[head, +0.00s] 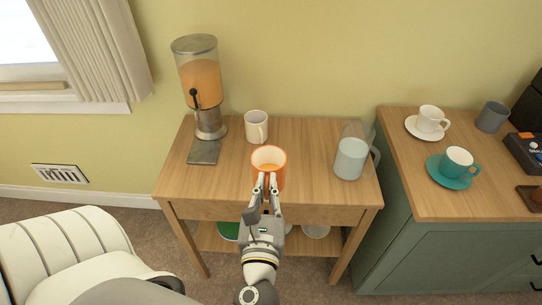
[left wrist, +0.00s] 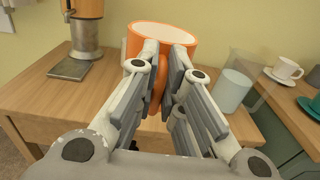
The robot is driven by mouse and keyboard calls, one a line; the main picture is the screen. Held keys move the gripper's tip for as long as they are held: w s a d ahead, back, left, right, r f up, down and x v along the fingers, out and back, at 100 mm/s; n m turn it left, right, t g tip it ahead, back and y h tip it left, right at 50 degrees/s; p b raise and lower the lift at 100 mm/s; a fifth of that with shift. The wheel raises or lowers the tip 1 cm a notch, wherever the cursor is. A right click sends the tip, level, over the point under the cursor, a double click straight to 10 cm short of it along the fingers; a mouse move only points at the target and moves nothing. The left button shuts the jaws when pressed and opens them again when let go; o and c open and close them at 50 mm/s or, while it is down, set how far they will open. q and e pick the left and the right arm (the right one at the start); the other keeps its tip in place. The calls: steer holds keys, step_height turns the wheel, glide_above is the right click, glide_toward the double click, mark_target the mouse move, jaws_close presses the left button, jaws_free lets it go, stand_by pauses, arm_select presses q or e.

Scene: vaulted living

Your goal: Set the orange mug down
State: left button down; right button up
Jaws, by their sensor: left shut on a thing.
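The orange mug (head: 256,161) is upright over the front middle of the wooden side table (head: 318,160). It has a pale inside, with some orange low in it in the head view. My left gripper (head: 266,181) comes from the front and is shut on the mug's handle. In the left wrist view the mug (left wrist: 163,36) is beyond the fingers (left wrist: 161,75), with its handle between them. I cannot tell whether the mug's base touches the tabletop; the fingers hide it. My right gripper is not in view.
A juice dispenser (head: 201,84) stands back left, a white mug (head: 256,126) behind, and a glass pitcher (head: 351,158) to the right. The green cabinet (head: 391,150) carries cups on saucers. Bare tabletop lies between the orange mug and the pitcher.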

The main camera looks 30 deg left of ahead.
mark_target(276, 165)
arm_select(q)
steer(key=shift+w+a, duration=0.15)
steer(key=shift+w, duration=0.2)
steer(key=w+f, duration=0.1)
steer(key=w, duration=0.1)
steer(key=w+a+f, duration=0.1)
steer(key=w, duration=0.1)
steer(key=w+a+f, duration=0.1)
steer(key=w, duration=0.2)
steer(key=shift+a+f+p, duration=0.2)
steer(key=shift+p, duration=0.15)
steer(key=w+f, duration=0.1)
steer(key=f, duration=0.2)
steer(key=w+a+f+b, duration=0.1)
steer(key=w+f, duration=0.1)
steer(key=f, duration=0.1)
steer(key=w+a+f+b, duration=0.1)
steer(key=w+f, duration=0.1)
steer(key=f, duration=0.1)
steer(key=shift+w+f, duration=0.2)
steer(key=shift+f, duration=0.05)
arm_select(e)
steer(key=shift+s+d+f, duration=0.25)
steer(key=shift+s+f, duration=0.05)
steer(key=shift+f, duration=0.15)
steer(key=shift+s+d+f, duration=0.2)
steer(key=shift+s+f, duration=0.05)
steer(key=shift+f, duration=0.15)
